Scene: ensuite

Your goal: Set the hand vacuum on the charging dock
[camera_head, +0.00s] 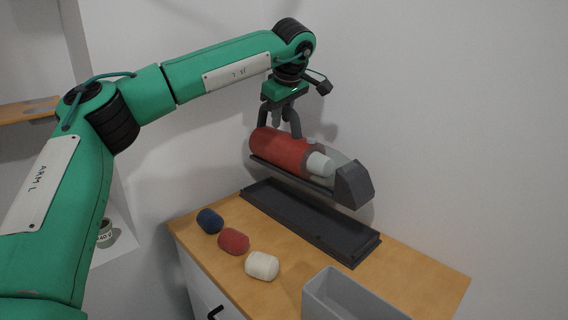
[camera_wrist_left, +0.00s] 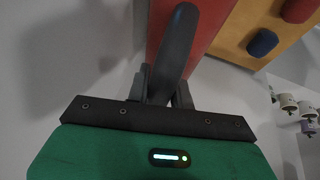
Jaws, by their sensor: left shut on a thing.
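The hand vacuum (camera_head: 280,152) has a red body, a clear-and-white front part and a dark grey nozzle pointing right. My left gripper (camera_head: 279,120) is shut on its dark handle and holds it in the air. In the left wrist view the handle (camera_wrist_left: 177,50) stands between the fingers (camera_wrist_left: 160,90), with the red body behind it. The charging dock, a long dark grey tray (camera_head: 310,220), lies on the wooden top below the vacuum. The vacuum is above the dock with a gap between them, roughly in line with it. My right gripper is not in view.
A blue roll (camera_head: 210,221), a red roll (camera_head: 233,241) and a white roll (camera_head: 262,265) lie on the cabinet top (camera_head: 400,270) in front of the dock. A grey open bin (camera_head: 345,295) stands at the front right. A white wall (camera_head: 450,120) is close behind.

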